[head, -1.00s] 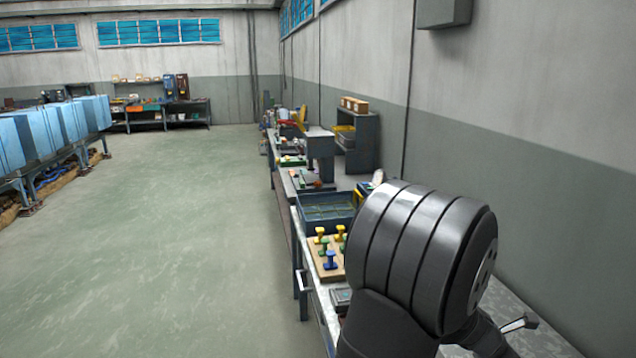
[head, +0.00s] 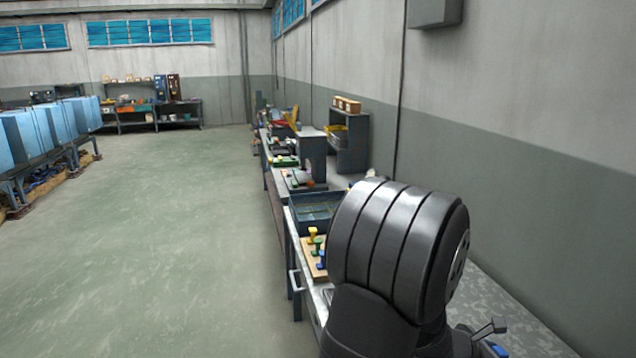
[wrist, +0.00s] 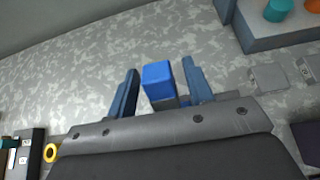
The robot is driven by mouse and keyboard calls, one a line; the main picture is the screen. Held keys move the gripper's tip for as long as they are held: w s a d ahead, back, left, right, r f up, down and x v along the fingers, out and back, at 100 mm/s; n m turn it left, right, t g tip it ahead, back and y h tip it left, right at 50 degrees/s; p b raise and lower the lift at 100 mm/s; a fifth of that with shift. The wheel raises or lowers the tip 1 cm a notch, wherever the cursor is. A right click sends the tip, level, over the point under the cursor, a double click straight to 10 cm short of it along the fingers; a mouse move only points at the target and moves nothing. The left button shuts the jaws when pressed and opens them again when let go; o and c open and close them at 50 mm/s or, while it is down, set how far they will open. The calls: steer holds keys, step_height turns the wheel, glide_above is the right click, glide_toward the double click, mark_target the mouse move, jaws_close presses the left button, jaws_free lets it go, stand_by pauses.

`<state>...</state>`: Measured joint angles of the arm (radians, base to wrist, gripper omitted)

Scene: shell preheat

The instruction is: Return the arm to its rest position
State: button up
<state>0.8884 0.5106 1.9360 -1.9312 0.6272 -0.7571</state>
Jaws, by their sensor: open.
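My gripper (wrist: 160,67) shows in the wrist view with its two blue-grey fingers apart. A blue block (wrist: 157,80) shows in the gap between the fingers, with clear space on both sides of it. I cannot tell how far it lies from the fingertips in depth. In the head view my dark arm fills the lower right over the bench, and the gripper itself is hidden there.
A wooden board (head: 309,262) with coloured pegs and a blue-grey bin (head: 312,212) stand on the bench left of my arm. The wall rises at the right.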

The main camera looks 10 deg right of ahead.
steer(key=shift+a+r+h, duration=0.2)
steer(key=shift+a+h, duration=0.7)
steer(key=shift+h, duration=0.1)
steer(key=shift+a+r+h, duration=0.15)
steer(key=shift+a+h, duration=0.7)
steer(key=shift+h, duration=0.15)
